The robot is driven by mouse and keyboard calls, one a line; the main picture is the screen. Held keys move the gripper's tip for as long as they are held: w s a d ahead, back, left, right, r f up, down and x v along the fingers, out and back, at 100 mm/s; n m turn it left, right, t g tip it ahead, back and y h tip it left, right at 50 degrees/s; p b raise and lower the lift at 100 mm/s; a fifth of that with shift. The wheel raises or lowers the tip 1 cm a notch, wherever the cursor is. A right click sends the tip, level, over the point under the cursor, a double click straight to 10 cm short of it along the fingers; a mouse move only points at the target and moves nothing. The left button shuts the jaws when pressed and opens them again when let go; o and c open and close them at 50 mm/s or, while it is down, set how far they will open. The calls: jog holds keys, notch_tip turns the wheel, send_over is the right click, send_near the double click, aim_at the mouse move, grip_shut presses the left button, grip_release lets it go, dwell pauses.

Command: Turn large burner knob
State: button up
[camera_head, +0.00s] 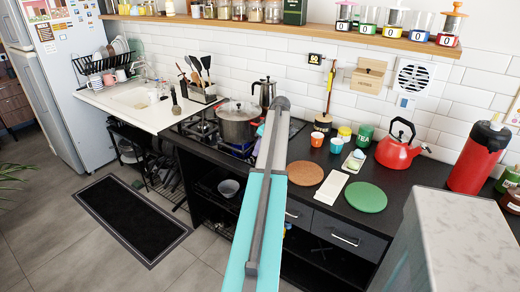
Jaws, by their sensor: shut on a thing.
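The gas hob (193,128) is set in the black counter at the middle left. A grey lidded pot (236,127) stands on its near right part, with a bluish patch under it that may be flame. A metal moka pot (264,88) stands behind the pot. My teal and grey arm reaches up from the bottom of the picture to the hob's right side and covers part of it. My gripper is hidden behind the arm, so its jaws and anything in them do not show. I cannot make out the large burner knob.
Right of my arm, the counter holds a brown round mat (305,173), a green round mat (366,197), small cups and a red kettle (397,148). A red flask (480,156) stands farther right. Open floor lies at left.

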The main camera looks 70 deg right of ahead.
jog(key=o, duration=1.1)
jog(key=shift+r, duration=0.1)
jog(key=b+v, duration=0.1)
jog(key=v, duration=1.2)
jog(key=shift+s+r, duration=0.1)
jog(key=shift+r, duration=0.2)
